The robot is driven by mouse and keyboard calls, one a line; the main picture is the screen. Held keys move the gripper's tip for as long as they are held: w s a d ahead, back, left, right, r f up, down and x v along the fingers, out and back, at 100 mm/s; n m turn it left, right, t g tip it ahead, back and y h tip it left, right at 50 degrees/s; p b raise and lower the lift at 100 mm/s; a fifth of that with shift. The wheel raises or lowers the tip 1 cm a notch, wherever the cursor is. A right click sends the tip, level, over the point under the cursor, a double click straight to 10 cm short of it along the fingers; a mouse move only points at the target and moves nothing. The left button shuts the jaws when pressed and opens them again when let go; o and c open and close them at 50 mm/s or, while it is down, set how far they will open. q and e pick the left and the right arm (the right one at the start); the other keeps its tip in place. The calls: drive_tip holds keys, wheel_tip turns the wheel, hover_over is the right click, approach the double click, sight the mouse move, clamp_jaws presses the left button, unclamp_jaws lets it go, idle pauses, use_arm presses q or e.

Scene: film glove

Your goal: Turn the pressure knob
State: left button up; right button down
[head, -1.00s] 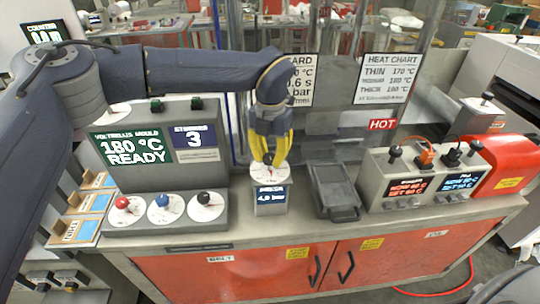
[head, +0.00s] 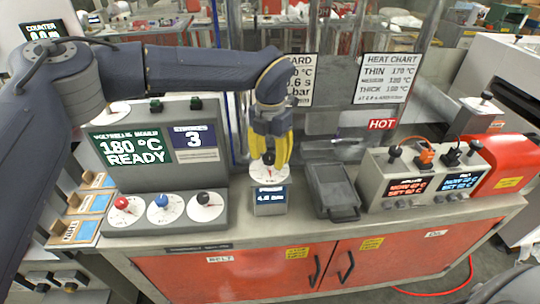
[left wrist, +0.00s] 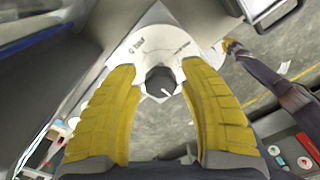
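The pressure knob (head: 268,158) is a small black knob on a round white dial, on top of a grey box with a small blue display. The display's digits are too blurred to read surely. My left gripper (head: 268,163) points down over the dial with its yellow fingers around the knob. In the left wrist view the knob (left wrist: 160,81), with a white pointer mark, sits between the open fingertips (left wrist: 160,74), a gap on each side. A dark arm with a yellowish end (left wrist: 232,46), seemingly my right gripper, shows far off in that view; its finger state is unclear.
Left of the box stands a grey panel with red (head: 122,203), blue (head: 162,201) and black (head: 204,198) knobs. A dark grey tray (head: 332,190) lies close on the right. Beyond it is a heater control box (head: 405,180) with plugs.

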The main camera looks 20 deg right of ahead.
sight(269, 155)
use_arm(q)
drive_tip(key=shift+o, duration=0.9)
wheel_tip(269, 155, up, 12)
drive_tip(key=shift+a, duration=0.1)
